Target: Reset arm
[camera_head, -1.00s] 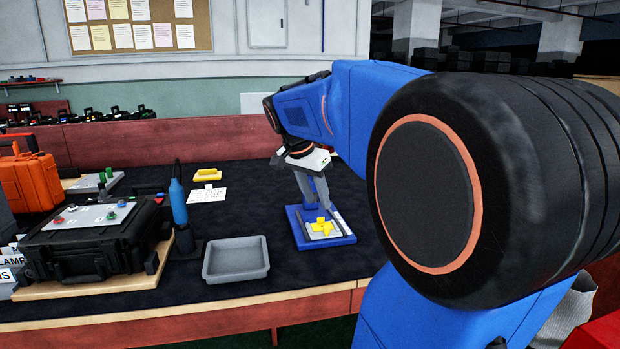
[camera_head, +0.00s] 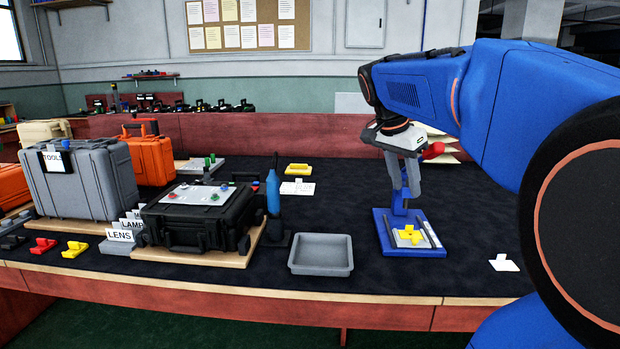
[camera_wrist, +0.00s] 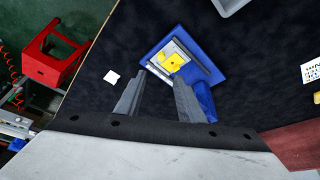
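My gripper (camera_head: 405,190) hangs down over the bench at the right of the head view. In the wrist view its two grey fingers (camera_wrist: 158,78) stand apart with nothing held between them. A blue stand (camera_head: 385,236) with a grey plate and a yellow cross-shaped piece (camera_head: 410,235) is below the gripper. In the wrist view the stand (camera_wrist: 207,103) and yellow piece (camera_wrist: 173,62) lie beyond the fingertips. I cannot tell the exact height of the gap in the head view.
An empty grey tray (camera_head: 320,270) lies left of the stand. A white card (camera_head: 503,263) lies at right. Dark bench top around the stand is largely clear.

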